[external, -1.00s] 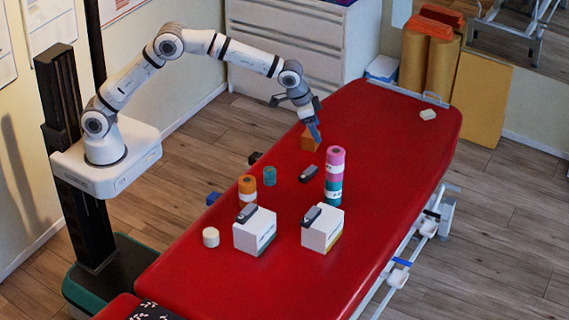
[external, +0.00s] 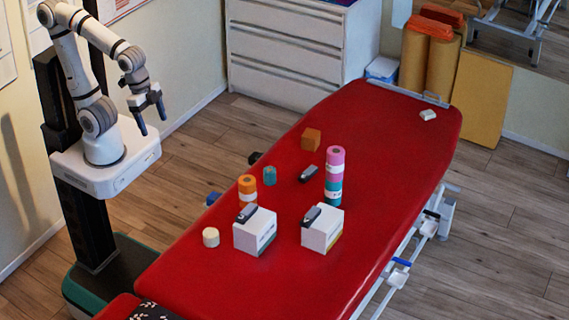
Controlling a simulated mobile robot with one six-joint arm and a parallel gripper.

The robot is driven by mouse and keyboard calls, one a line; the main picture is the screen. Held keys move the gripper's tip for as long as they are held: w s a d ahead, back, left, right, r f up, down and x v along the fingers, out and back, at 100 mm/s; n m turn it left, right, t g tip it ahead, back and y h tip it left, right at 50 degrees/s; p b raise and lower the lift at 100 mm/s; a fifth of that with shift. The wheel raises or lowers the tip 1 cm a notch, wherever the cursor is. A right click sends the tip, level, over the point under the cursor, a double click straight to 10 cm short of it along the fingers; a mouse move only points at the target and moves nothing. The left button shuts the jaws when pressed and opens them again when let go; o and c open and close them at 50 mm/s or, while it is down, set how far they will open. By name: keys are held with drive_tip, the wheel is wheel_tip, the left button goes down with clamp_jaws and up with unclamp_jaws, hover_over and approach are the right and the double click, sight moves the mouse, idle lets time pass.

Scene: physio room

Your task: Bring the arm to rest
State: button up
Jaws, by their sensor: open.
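My gripper (external: 152,122) is open and empty, its two dark fingers pointing down. It hangs in the air beside the front of my base, left of the red treatment table (external: 390,130) and apart from it. My arm is folded back close above its mount. An orange-brown block (external: 311,139) sits on the table's far half, with nothing touching it from above.
On the table stand two white boxes (external: 254,236) (external: 322,232) with dark devices on top, a pink-and-teal roll stack (external: 335,175), an orange roll (external: 247,188), a teal roll (external: 269,176) and a cream roll (external: 211,237). White drawers (external: 290,50) stand behind. Floor near the gripper is clear.

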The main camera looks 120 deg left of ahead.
drive_tip(key=shift+s+d+f, duration=0.1)
drive_tip(key=shift+s+f, duration=0.15)
drive_tip(key=shift+s, duration=0.2)
drive_tip(key=shift+s+d+f, duration=0.1)
drive_tip(key=shift+s+f, duration=0.1)
drive_tip(key=shift+s, duration=0.2)
